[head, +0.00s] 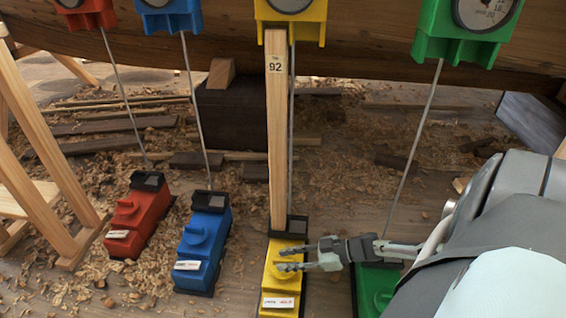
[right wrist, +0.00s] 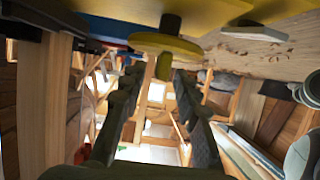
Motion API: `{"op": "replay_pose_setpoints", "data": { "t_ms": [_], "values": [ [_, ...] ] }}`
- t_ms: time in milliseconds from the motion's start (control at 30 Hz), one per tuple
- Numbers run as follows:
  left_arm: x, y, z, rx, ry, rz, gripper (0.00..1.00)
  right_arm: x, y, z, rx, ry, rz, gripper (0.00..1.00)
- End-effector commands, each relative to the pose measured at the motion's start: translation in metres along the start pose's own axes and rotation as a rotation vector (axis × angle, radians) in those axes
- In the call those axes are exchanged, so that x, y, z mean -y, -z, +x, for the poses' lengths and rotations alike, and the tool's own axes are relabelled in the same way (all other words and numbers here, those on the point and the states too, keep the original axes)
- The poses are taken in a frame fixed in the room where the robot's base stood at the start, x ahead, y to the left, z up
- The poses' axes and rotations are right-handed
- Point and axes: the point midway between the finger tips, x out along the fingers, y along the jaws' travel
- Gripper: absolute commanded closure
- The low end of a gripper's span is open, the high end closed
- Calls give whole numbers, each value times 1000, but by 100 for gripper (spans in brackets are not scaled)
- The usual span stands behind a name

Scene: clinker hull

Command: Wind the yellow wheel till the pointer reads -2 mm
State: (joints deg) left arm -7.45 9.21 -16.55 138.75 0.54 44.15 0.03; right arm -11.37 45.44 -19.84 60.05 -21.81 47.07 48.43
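The yellow winch (head: 282,285) stands on the floor, its yellow wheel (head: 279,249) on top partly covered by my right gripper. My right gripper (head: 291,259) comes in from the right at wheel height, its two fingers apart. In the right wrist view the yellow wheel (right wrist: 165,44) shows as a disc above, with a short yellow handle (right wrist: 164,66) between the open fingertips. I cannot tell whether either finger touches it. The yellow gauge (head: 290,10) on the hull is cut off by the top edge, so its pointer cannot be read. My left gripper is not in view.
A wooden post (head: 277,130) marked 92 rises behind the yellow winch beside its cable. The blue winch (head: 203,245) and red winch (head: 138,215) stand left; the green winch (head: 375,288) is close right, under my arm. Wood shavings and planks litter the floor.

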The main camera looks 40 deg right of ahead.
Motion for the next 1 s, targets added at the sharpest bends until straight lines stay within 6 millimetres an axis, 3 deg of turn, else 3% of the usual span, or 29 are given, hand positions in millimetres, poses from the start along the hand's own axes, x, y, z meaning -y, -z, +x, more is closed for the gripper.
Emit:
{"op": "replay_pose_setpoints", "data": {
  "t_ms": [133,433,700,1000],
  "values": [
    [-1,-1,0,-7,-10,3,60,-1,0,14,0,-1,0,69],
    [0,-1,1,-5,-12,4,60,0,0,16,1,-1,0,69],
    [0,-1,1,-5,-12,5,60,0,0,16,1,-1,0,100],
    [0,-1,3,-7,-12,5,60,0,1,16,0,-7,3,100]
  ]
}}
